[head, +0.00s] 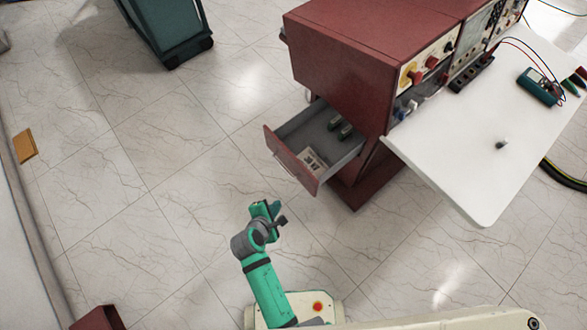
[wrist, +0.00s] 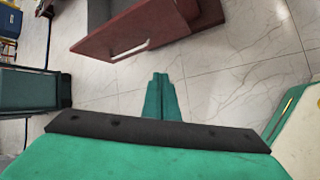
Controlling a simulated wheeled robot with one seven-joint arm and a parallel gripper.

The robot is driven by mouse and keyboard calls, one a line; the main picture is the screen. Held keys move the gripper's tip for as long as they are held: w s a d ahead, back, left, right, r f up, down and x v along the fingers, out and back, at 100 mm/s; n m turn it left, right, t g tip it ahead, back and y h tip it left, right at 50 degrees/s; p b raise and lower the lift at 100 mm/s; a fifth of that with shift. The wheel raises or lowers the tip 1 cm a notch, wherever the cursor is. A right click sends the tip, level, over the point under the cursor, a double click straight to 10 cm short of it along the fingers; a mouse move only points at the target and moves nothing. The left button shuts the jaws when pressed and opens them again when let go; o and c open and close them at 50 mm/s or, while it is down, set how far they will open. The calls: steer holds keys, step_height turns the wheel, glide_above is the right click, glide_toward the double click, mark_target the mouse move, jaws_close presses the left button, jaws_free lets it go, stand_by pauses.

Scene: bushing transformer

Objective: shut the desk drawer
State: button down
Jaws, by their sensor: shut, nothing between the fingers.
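The desk drawer (head: 318,143) stands pulled out of the side of the red cabinet (head: 345,65). Its red front (head: 291,161) faces left and down in the head view. Inside lie dark small objects and a pale printed item. In the wrist view the drawer front (wrist: 135,35) with its pale handle (wrist: 130,50) shows at the top, ahead of my fingers. My gripper (head: 275,208) is below and left of the drawer in the head view, apart from it. Its fingers (wrist: 160,80) are together and empty.
A white tabletop (head: 450,150) juts out from the cabinet at right, with a teal multimeter (head: 540,86) and cables on it. A dark green cart (head: 168,28) stands at the upper left. The tiled floor left of the drawer is clear.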

steer(key=w+a+r+n+g+h, duration=0.2)
steer(key=w+r+n+h, duration=0.25)
steer(key=w, duration=0.25)
glide_toward(300, 167)
steer(key=shift+n, duration=0.25)
steer(key=x, duration=0.5)
steer(key=shift+s+a+f, duration=0.15)
steer(key=shift+a+f, duration=0.15)
steer(key=shift+f, duration=0.15)
steer(key=shift+w+d, duration=0.3)
steer(key=shift+d, duration=0.1)
steer(key=shift+d, duration=0.2)
